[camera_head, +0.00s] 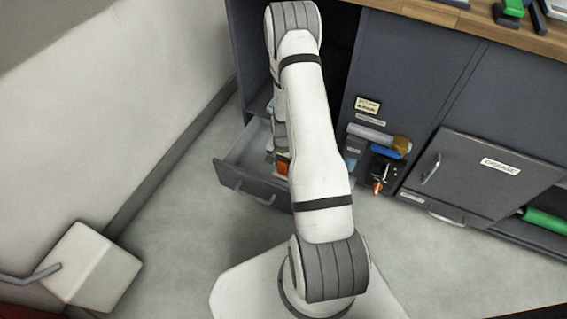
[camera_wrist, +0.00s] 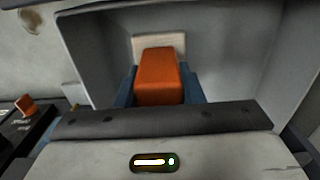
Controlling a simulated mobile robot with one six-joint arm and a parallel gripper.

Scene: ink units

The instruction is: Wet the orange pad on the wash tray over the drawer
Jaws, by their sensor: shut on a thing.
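The orange pad (camera_wrist: 158,76) is in the middle of the wrist view, between two blue fingers of my gripper (camera_wrist: 157,88). My gripper is shut on it. In the head view a small part of the orange pad (camera_head: 282,167) shows beside my arm, over the open drawer (camera_head: 232,182). A pale block (camera_wrist: 174,40) shows just beyond the pad; I cannot tell whether it is joined to it. Grey walls (camera_wrist: 235,50) surround the pad in the wrist view. I cannot make out the wash tray or any water; my arm hides much of the drawer.
Right of the drawer, a holder on the cabinet front carries a blue item (camera_head: 386,152) and other tools. A grey door (camera_head: 480,180) is further right. A wooden counter (camera_head: 480,22) runs above. A pale bin (camera_head: 92,268) stands at lower left, with bare floor between.

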